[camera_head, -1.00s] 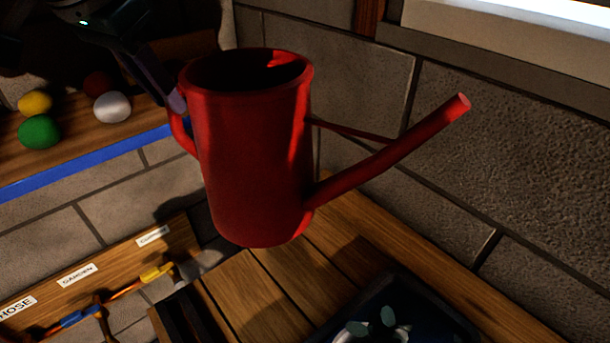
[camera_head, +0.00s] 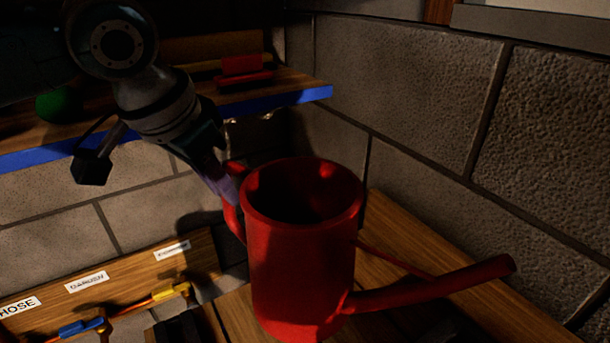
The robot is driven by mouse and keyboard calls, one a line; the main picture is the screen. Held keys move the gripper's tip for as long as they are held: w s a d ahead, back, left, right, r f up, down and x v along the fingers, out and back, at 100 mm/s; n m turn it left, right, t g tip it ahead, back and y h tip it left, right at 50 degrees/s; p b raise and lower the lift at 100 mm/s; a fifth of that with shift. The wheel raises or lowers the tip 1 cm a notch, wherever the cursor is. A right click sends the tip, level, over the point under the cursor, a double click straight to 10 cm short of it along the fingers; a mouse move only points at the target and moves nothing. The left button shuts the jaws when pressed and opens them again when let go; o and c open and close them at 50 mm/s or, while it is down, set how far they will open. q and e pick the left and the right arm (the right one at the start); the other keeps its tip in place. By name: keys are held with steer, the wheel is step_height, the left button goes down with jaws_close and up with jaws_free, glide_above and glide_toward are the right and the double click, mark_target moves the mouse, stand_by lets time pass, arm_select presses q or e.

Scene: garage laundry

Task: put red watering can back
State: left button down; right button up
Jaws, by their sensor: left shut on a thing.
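The red watering can (camera_head: 300,265) is upright in the lower middle of the head view, its spout (camera_head: 440,287) pointing right and its handle on the left. My left gripper (camera_head: 226,190) comes in from the upper left and is shut on the can's handle (camera_head: 233,215). The can is over the wooden bench top (camera_head: 400,235); its base is near the bottom edge of the view, and I cannot tell whether it touches the wood. My right gripper is not in view.
A wooden shelf with a blue front edge (camera_head: 270,104) runs behind on the left, holding a green ball (camera_head: 58,105) and a red object (camera_head: 243,70). Below it is a labelled board (camera_head: 130,270) with hose fittings. A block wall (camera_head: 410,100) closes the back and right.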

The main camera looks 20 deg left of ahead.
arm_select(q)
steer(key=shift+f+b, duration=0.45)
steer(key=shift+f, duration=2.8)
steer(key=c, duration=0.8)
jaws_free()
steer(key=p, duration=0.3)
glide_toward(231, 225)
steer(key=v, duration=0.3)
steer(key=s+d+f+m+h, duration=0.1)
steer(key=s+d+f+h, duration=0.1)
steer(key=s+d+f, duration=0.5)
steer(key=s+a+n+g+y, duration=0.1)
steer(key=s+n+y, duration=0.1)
steer(key=s, duration=0.9)
steer(key=shift+s+a+f, duration=0.2)
steer(key=shift+s+a, duration=0.1)
steer(key=shift+a, duration=0.1)
